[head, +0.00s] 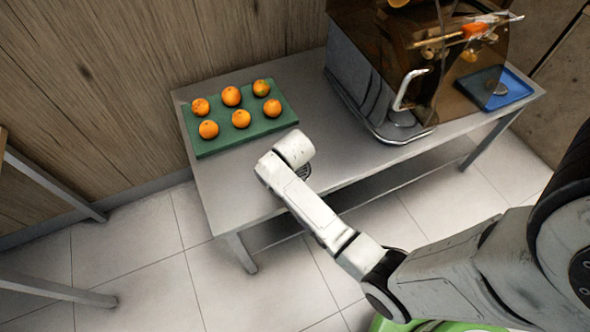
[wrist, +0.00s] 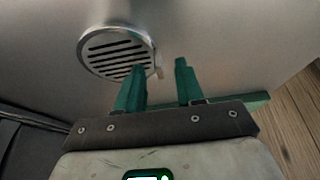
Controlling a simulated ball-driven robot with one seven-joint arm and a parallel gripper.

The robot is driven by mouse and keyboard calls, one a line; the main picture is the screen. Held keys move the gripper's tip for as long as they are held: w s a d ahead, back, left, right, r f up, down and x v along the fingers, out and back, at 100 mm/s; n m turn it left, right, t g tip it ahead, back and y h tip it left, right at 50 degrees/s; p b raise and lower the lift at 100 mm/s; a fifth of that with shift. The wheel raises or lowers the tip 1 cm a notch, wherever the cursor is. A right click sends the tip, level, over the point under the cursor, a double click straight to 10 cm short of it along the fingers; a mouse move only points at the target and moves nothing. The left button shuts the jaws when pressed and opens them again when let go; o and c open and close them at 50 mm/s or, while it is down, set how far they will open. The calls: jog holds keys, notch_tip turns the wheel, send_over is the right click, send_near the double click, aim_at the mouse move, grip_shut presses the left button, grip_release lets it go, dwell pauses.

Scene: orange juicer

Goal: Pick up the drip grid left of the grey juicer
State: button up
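The drip grid (wrist: 105,62) is a round silver disc with dark slots, lying on the grey table. My gripper (wrist: 160,66) has two green fingers, apart with nothing held. How high the fingers are above the grid, I cannot tell. In the head view only a piece of the grid (head: 305,171) shows beside my wrist, and my fingers are hidden.
The grey juicer (head: 357,72) stands on the table to the right, with a blue tray (head: 513,92) beyond it. A green board (head: 218,143) with several oranges (head: 241,118) lies to the left. The table's front edge is close to my wrist.

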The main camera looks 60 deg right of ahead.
grip_shut()
dwell(0.6)
